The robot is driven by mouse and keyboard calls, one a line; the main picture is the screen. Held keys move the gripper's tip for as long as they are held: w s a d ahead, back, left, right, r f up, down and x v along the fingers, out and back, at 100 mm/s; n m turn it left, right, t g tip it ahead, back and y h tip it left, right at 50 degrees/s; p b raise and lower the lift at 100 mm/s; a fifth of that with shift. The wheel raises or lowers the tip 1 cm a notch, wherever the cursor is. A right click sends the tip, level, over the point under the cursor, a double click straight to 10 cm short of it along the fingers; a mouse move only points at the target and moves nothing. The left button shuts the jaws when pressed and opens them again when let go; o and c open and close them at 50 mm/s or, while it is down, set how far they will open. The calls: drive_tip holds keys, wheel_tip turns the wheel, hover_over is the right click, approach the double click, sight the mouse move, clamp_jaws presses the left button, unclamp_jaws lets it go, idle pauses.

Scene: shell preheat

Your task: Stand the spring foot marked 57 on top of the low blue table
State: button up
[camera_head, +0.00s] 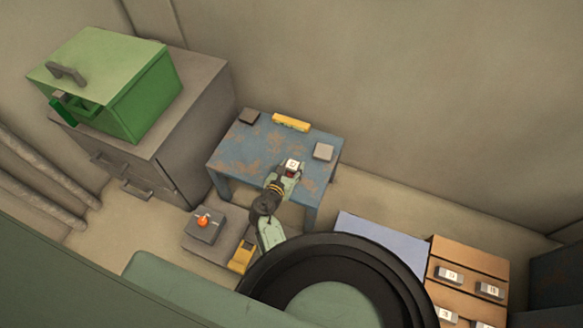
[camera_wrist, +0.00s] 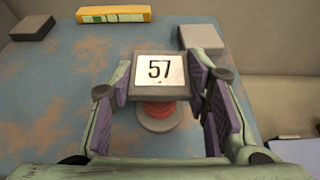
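The spring foot marked 57 (camera_wrist: 159,71) is upright, with a square grey top, a white label, an orange-red spring and a round grey base. In the head view its top (camera_head: 292,164) shows over the right front part of the low blue table (camera_head: 235,155). My gripper (camera_wrist: 162,82) has its purple pads at both sides of the square top and appears shut on it. The round base (camera_wrist: 160,121) is over the rusty tabletop (camera_wrist: 60,110); I cannot tell for sure whether it touches.
On the table lie a yellow bar (camera_head: 291,122) and grey blocks, one at left (camera_head: 249,116), one at right (camera_head: 323,152). A green box (camera_head: 140,100) stands on a grey cabinet at left. Other labelled pieces (camera_head: 450,275) sit on a brown stand (camera_head: 470,256) at right.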

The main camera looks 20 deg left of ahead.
drive_tip(key=o, duration=0.5)
drive_tip(key=shift+p+v, duration=3.1)
drive_tip(key=shift+v, duration=2.95)
drive_tip(key=shift+a, duration=0.1)
